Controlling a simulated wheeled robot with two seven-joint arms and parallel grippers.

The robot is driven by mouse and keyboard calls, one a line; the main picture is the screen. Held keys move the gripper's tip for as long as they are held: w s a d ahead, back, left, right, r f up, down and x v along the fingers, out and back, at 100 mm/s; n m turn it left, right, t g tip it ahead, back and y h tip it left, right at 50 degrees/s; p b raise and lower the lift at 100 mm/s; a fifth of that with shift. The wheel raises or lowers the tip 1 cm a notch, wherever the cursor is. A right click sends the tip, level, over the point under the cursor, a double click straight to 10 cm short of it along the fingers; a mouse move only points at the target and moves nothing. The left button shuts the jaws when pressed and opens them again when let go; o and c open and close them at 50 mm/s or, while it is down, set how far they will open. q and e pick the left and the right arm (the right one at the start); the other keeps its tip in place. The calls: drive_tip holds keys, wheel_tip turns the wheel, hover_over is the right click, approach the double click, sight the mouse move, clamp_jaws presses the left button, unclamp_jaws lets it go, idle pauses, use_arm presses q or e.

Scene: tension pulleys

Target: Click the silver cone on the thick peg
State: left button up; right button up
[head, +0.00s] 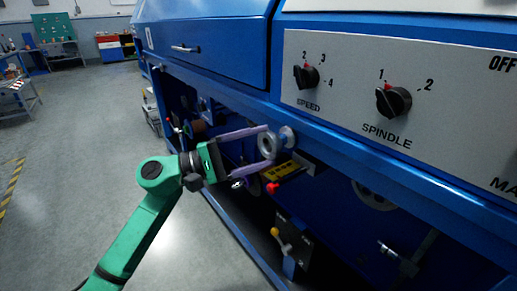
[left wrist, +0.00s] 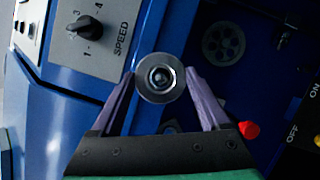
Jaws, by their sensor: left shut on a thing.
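My left gripper (head: 267,144) comes in from the left in the head view, its two purple fingers shut on the silver cone (head: 272,148). The cone looks like a grey ring, held beside the blue machine's front. In the left wrist view the cone (left wrist: 160,95) sits between the fingertips, with a dark centre and a small bright round end inside it. A pale round part (head: 287,137), perhaps the thick peg, shows right behind the cone in the head view. I cannot tell whether the cone is around it or only in front of it. My right gripper is not in view.
The machine's panel with the SPEED knob (head: 307,76) and SPINDLE knob (head: 394,100) is above right. A red knob (head: 272,187) and a yellow-handled lever (head: 281,240) are below the gripper. A grey wheel (head: 372,196) is to the right. Open floor lies left.

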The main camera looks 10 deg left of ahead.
sight(268, 144)
use_arm(q)
drive_tip(key=shift+w, duration=0.1)
drive_tip(key=shift+w+d+b, duration=0.7)
drive_tip(key=shift+w+d, duration=0.25)
drive_tip(key=shift+w, duration=0.1)
idle(0.6)
drive_tip(key=o, duration=1.4)
drive_tip(key=shift+c, duration=0.2)
drive_tip(key=b+v, duration=0.2)
drive_tip(key=v, duration=1.2)
drive_tip(key=shift+a, duration=0.2)
drive_tip(key=shift+s, duration=0.1)
